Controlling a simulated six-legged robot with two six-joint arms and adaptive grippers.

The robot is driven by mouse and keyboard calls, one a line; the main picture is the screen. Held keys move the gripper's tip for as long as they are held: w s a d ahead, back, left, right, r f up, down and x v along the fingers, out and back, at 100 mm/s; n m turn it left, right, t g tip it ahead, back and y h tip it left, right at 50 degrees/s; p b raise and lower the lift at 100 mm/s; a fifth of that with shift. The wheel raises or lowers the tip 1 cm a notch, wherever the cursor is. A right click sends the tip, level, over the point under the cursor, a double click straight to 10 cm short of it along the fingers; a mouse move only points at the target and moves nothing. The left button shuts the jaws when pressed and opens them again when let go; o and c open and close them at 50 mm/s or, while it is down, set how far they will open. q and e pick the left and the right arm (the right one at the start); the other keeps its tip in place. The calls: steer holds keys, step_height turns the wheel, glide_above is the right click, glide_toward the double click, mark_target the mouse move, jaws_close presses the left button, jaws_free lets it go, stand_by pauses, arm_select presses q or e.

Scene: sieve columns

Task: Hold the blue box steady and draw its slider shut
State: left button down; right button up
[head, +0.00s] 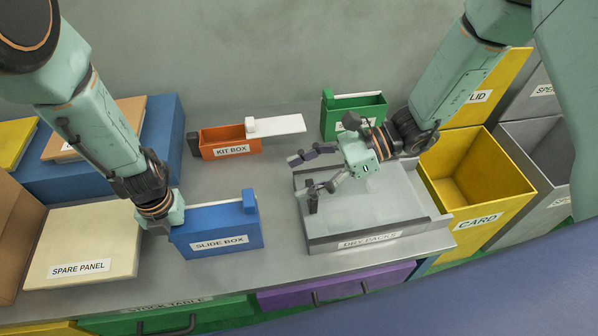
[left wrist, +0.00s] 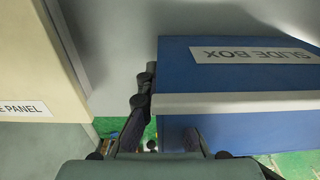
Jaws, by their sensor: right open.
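The blue box (head: 222,241), labelled SLIDE BOX, stands upright on the grey table. A narrow white strip (head: 211,208) runs along its top, with a blue block (head: 250,203) at the right end. My left gripper (head: 172,221) is at the box's left end. In the left wrist view, one dark finger (left wrist: 141,97) lies just outside the end of the blue box (left wrist: 240,80). The other finger reaches over the box and is partly hidden near the white strip (left wrist: 240,103). I cannot tell whether they press on it. My right gripper (head: 308,178) is open and empty above the grey tray.
The grey DRY PACKS tray (head: 358,242) lies right of the blue box. Behind are the orange KIT BOX (head: 222,142) with its white slider (head: 283,125) out to the right, and a green box (head: 354,107). A cream SPARE PANEL (head: 82,246) lies left. A yellow CARD bin (head: 455,195) stands right.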

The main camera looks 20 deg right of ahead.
arm_select(q)
steer(key=c, duration=2)
jaws_free()
steer(key=shift+c, duration=0.2)
steer(key=o, duration=0.6)
steer(key=shift+r, duration=0.1)
step_height(320, 180, up, 12)
steer(key=shift+f, duration=0.1)
